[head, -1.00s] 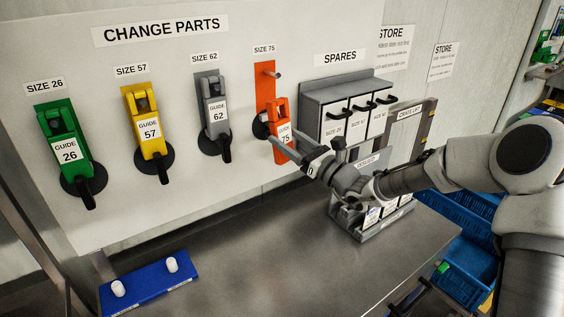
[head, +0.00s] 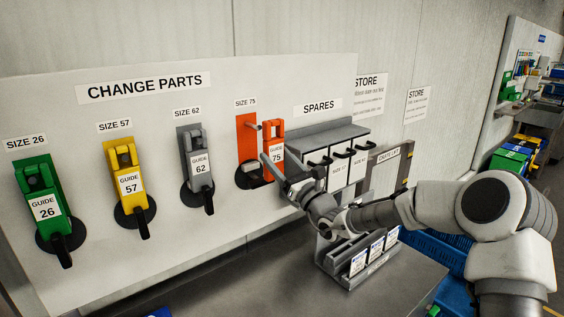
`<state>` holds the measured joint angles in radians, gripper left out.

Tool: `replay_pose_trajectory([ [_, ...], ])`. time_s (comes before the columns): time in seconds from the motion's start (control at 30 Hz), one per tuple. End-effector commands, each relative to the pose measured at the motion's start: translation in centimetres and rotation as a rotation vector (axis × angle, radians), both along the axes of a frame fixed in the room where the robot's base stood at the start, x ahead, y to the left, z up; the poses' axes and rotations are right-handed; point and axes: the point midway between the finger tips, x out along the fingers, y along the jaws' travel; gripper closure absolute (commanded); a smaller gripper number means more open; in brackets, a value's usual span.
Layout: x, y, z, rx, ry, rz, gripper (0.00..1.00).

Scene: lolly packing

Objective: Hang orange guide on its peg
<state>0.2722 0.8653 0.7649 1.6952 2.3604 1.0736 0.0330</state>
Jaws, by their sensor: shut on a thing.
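The orange guide (head: 272,137), labelled 75, is held upright in my gripper (head: 275,168) in the head view. My gripper is shut on its lower part. The guide's top is close to the right of the bare peg (head: 254,126), which sticks out of the orange SIZE 75 backing plate (head: 246,148). Whether guide and peg touch cannot be told. A dark round base (head: 246,177) is under the plate, partly behind the guide and gripper.
Green guide 26 (head: 41,190), yellow guide 57 (head: 127,170) and grey guide 62 (head: 198,150) hang to the left. The grey SPARES cabinet (head: 318,140) stands close right of my gripper. A labelled rack (head: 355,270) sits on the bench (head: 400,290) below my arm.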

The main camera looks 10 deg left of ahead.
Motion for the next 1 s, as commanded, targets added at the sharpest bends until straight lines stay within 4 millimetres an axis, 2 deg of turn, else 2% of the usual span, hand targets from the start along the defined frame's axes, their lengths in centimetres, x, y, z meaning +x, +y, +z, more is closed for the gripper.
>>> replay_pose_trajectory([
  [1.0, 4.0, 4.7, -0.4, 0.0, 0.0, 0.001, 0.98],
])
